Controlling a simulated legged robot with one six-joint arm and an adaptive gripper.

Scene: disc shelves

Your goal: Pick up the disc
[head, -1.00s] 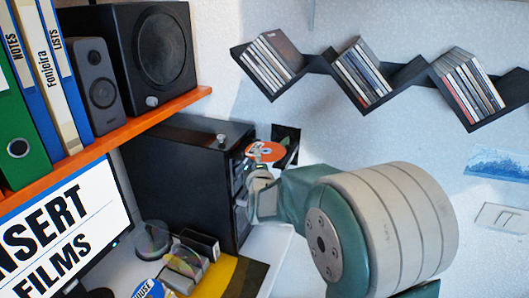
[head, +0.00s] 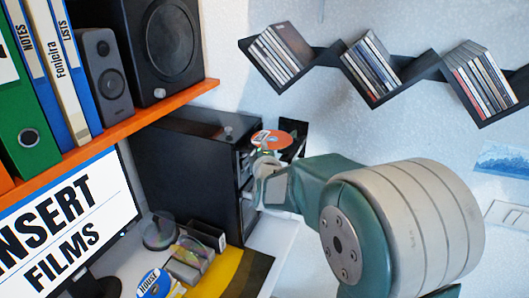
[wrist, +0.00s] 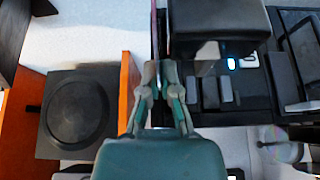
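An orange-red disc (head: 270,139) with a pale centre shows in the head view at the front right edge of a black computer tower (head: 185,170). My gripper (head: 266,158) is just below it, its fingers small and partly merged with the disc there. In the wrist view the fingertips (wrist: 160,72) are close together. A thin reddish edge, which looks like the disc seen edge-on (wrist: 154,30), runs up from between them. The gripper appears shut on the disc's lower rim. The disc's lower part is hidden by the fingers.
The orange shelf (head: 150,117) with speakers and binders is at left. Zigzag black wall shelves (head: 325,58) with cases hang above right. The desk below holds a clear disc (head: 160,230), a blue-and-white disc (head: 153,284) and small boxes. The wall at right is mostly clear.

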